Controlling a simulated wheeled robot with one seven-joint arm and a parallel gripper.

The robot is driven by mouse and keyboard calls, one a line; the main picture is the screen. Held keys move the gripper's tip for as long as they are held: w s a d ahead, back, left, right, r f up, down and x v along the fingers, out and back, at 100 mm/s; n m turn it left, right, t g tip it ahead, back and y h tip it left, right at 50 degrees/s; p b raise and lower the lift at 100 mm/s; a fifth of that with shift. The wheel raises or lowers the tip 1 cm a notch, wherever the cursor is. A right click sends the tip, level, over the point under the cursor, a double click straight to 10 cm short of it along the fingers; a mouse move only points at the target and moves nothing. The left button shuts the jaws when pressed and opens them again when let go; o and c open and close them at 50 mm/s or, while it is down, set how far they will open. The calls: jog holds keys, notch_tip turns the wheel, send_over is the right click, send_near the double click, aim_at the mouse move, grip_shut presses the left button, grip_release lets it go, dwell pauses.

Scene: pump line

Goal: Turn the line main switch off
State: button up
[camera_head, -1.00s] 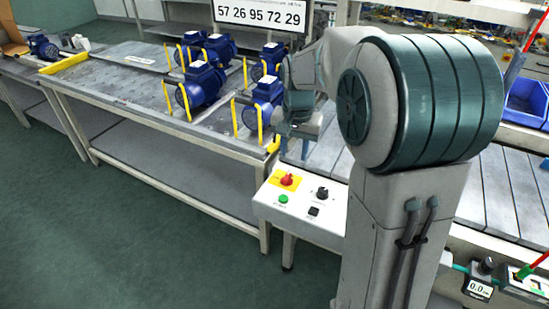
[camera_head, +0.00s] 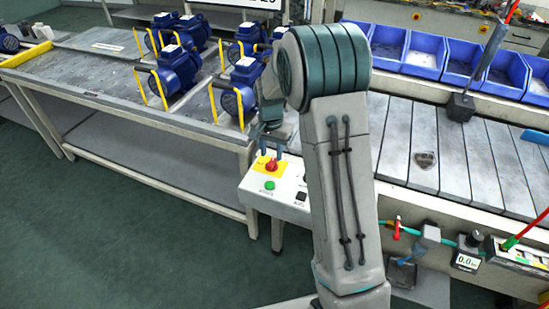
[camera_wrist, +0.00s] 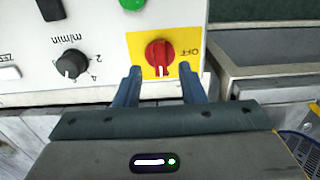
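The line main switch is a red rotary knob on a yellow plate, on a pale control box. It shows in the wrist view (camera_wrist: 159,53) and in the head view (camera_head: 271,166). In the wrist view its ridge runs up and down the picture. The upside-down OFF mark (camera_wrist: 189,53) is to the knob's right on the plate. My gripper (camera_wrist: 160,82) is open and empty, its two blue-grey fingers spread apart at the knob's near side. I cannot tell how far above the box the tips are. In the head view my gripper (camera_head: 272,144) is just above the switch.
A green button (camera_head: 269,185) and a black speed knob (camera_wrist: 71,64) share the box. A bench (camera_head: 105,88) with several blue pumps (camera_head: 179,72) stands at left. A slatted conveyor (camera_head: 465,163) and blue bins (camera_head: 425,54) are at right.

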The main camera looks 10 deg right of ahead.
aim_at(272, 162)
jog(key=shift+f, duration=1.85)
